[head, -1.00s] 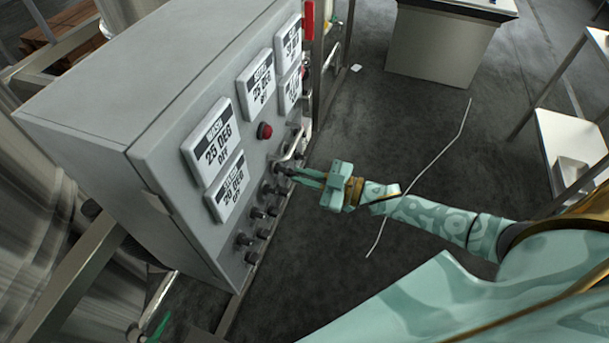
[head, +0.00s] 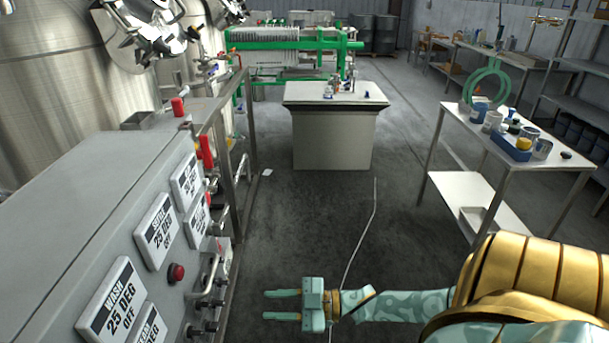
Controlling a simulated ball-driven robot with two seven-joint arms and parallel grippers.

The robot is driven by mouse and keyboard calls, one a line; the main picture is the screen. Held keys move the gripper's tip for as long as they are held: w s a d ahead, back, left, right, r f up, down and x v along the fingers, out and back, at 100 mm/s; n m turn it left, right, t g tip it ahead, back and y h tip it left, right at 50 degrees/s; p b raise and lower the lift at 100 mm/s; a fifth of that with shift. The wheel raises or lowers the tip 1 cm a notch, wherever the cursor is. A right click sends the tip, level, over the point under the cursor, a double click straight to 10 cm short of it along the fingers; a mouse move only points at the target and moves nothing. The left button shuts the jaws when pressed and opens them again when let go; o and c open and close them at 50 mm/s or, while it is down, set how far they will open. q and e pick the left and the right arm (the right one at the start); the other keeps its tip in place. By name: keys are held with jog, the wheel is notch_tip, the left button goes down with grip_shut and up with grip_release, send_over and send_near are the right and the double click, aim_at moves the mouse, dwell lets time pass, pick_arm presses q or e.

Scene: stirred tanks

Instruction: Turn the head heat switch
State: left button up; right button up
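The grey control cabinet (head: 70,235) fills the left of the head view. Its front face carries black switch knobs (head: 211,328) low down, partly cut off by the bottom edge. I cannot tell which knob is the head heat switch. A display (head: 114,304) on it reads WASH, 25 DEG, OFF. Another display (head: 156,231) reads 25 DEG, OFF. My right gripper (head: 268,305) is open and empty, to the right of the cabinet face. Its two fingers point left toward the knobs, with a gap between. My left gripper is out of view.
A red button (head: 176,273) and a metal handle (head: 208,277) stick out of the cabinet face. Steel frame posts (head: 222,175) stand behind it. A white-topped bench (head: 334,93) is ahead, and a table with jars (head: 515,150) is at right.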

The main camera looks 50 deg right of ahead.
jog(key=v, duration=0.6)
jog(key=shift+s+d, duration=0.1)
jog(key=shift+d, duration=0.05)
